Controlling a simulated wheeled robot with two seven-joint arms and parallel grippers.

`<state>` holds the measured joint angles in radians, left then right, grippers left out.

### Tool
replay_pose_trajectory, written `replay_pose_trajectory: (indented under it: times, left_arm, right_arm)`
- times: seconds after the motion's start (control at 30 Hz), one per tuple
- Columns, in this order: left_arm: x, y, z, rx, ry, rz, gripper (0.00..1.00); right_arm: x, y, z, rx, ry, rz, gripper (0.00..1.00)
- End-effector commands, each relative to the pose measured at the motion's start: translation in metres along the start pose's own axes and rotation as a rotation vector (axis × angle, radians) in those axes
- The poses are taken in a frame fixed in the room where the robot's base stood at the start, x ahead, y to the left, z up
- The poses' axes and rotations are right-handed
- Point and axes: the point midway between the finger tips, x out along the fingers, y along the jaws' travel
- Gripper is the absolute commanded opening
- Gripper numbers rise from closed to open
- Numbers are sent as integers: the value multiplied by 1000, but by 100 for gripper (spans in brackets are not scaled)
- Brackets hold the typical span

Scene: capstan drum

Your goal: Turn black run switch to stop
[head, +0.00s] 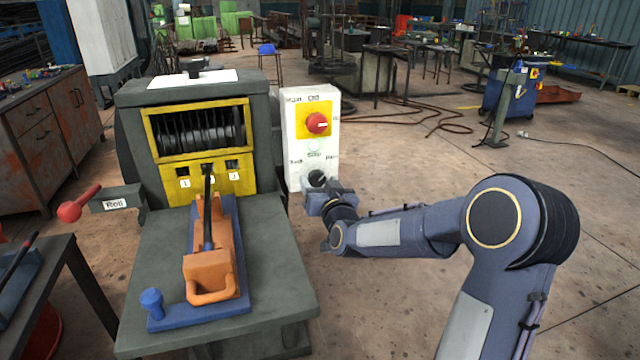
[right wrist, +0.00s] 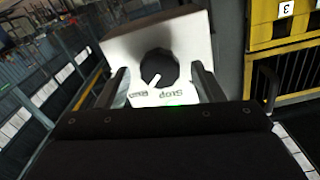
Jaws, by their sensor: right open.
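The black run switch (head: 317,178) is a round knob low on the white control box (head: 293,130), partly covered by my right gripper in the head view. In the right wrist view the knob (right wrist: 158,68) shows upside down, with a white pointer mark slanting toward the "Run" label (right wrist: 140,94). My right gripper (right wrist: 163,85) is open in front of the box, one finger on either side of the knob, with gaps to both sides. Finger contact is not visible. My left gripper is not in view.
A red knob (head: 318,123) on a yellow plate sits above the switch on the same box. The drum machine (head: 190,130) with its orange-and-blue lever assembly (head: 208,270) stands to the left. The floor right of the box is mostly clear.

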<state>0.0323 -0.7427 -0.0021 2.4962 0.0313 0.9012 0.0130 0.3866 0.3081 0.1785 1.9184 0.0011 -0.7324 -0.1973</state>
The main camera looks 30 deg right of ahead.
Motion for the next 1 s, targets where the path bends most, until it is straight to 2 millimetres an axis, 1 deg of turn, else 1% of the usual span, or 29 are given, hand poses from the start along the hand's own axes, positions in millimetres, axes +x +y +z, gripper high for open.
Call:
replay_pose_trajectory:
  times: [0.1, 0.3, 0.6, 0.63, 0.67, 0.87, 1.0]
  left_arm:
    - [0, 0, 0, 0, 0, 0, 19]
    - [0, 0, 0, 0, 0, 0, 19]
    - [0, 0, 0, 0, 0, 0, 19]
    - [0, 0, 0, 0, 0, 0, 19]
    - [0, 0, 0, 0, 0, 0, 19]
    - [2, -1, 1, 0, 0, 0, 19]
    - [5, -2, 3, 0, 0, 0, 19]
  right_arm:
    - [4, 0, 0, 0, -1, 0, 61]
    - [4, 0, 0, 1, -1, 0, 61]
    - [4, 0, 0, 1, -1, 0, 22]
    - [4, 0, 0, 1, -1, 0, 18]
    - [4, 0, 0, 1, -1, 0, 16]
    - [4, 0, 1, -14, -1, 0, 16]
    - [3, 0, 2, -59, -1, -1, 16]
